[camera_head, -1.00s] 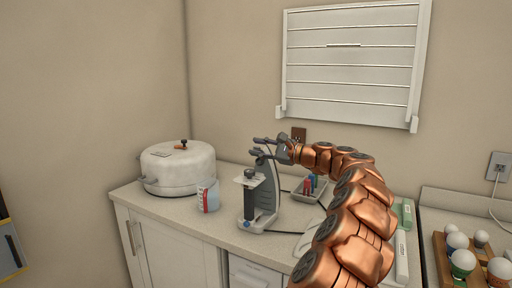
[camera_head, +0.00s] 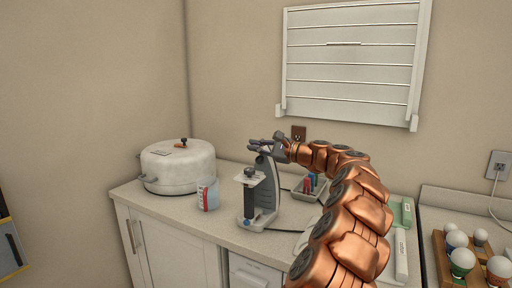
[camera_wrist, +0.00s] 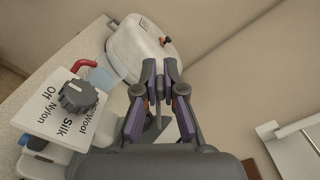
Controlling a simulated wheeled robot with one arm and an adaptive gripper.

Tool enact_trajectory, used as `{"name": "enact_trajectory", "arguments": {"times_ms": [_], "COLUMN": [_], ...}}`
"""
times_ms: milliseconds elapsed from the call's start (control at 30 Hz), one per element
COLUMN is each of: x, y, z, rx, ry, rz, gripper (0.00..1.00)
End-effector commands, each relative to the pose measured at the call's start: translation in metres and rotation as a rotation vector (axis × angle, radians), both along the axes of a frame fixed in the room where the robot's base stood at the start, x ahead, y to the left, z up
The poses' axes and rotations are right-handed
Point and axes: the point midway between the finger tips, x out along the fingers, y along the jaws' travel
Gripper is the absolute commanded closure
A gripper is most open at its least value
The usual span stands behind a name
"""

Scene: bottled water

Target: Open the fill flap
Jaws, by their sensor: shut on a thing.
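A grey and white upright appliance (camera_head: 268,186) stands on the counter. It has a white plate with a dark dial (camera_head: 250,171). In the wrist view the dial (camera_wrist: 78,96) sits at the left beside the words Off, Nylon, Silk and Wool. My gripper (camera_head: 257,143) is at the top of the appliance's curved grey body, its fingers drawn together. In the wrist view my gripper (camera_wrist: 161,68) has its purple-sided fingers close together on a grey part of the appliance. The fingers hide much of that part, and I cannot make out the fill flap's outline.
A white round lidded pot (camera_head: 178,166) and a clear cup with red marks (camera_head: 208,195) stand left of the appliance. A small tray (camera_head: 306,196) with red and blue items is behind it at right. A slatted rack (camera_head: 352,65) hangs on the wall.

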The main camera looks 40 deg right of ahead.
Motion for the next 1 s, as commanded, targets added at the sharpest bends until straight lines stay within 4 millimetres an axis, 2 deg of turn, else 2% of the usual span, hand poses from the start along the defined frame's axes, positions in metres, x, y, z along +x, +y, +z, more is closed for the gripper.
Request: {"name": "enact_trajectory", "arguments": {"times_ms": [500,833,867,1000], "x": [-0.0011,-0.0015,-0.0016,-0.0015], "y": [0.0053,0.0049,0.0048,0.0048], "z": [-0.0050,-0.0046,-0.0046,-0.0048], "rx": [-0.132,-0.139,-0.139,-0.139], "ry": [-0.042,-0.044,-0.044,-0.043], "rz": [0.001,-0.001,-0.001,-0.001], "gripper": [1.00,1.00,0.90,0.75]}}
